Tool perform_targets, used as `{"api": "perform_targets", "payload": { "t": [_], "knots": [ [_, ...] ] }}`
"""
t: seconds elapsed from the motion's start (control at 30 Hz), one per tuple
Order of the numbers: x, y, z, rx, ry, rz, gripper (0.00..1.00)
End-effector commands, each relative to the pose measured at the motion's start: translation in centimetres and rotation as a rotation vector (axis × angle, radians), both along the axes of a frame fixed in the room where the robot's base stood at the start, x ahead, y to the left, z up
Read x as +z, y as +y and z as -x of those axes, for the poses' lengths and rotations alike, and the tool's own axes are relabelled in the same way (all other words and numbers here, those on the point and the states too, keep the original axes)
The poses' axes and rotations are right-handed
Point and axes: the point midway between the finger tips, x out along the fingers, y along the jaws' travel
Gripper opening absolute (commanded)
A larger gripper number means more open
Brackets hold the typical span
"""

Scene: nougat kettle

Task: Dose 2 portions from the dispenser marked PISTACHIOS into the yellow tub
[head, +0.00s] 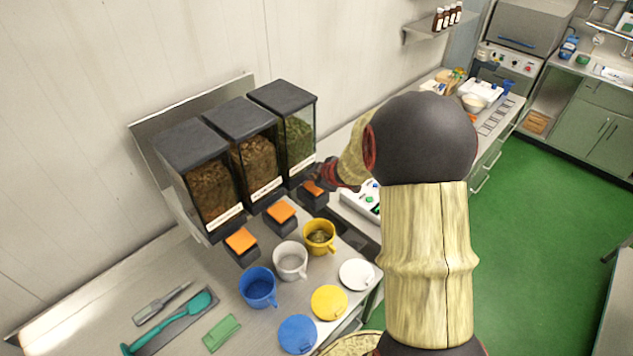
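Three clear dispensers with black lids stand against the wall. The right dispenser (299,140) holds green contents, the middle dispenser (257,160) and left dispenser (212,192) brown. Their labels are too small to read, so I cannot confirm which says PISTACHIOS. The yellow tub (319,237) stands upright below the right dispenser's orange push pad (314,187), with some darkish contents inside. My gripper (324,176) is at that pad, close to or touching it; I cannot tell which. My arm partly hides it, and its finger state is unclear.
A white tub (290,261) and blue tub (258,288) stand left of the yellow tub. White (357,274), yellow (329,302) and blue lids (297,334) lie in front.

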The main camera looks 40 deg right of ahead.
Motion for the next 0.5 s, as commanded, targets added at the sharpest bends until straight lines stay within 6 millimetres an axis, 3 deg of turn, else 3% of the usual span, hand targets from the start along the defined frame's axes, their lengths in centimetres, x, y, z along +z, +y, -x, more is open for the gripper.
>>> {"api": "perform_targets", "payload": {
  "t": [0.5],
  "knots": [
    [0.9, -0.01, -0.04, 0.001, -0.001, 0.001, 0.0]
  ]
}}
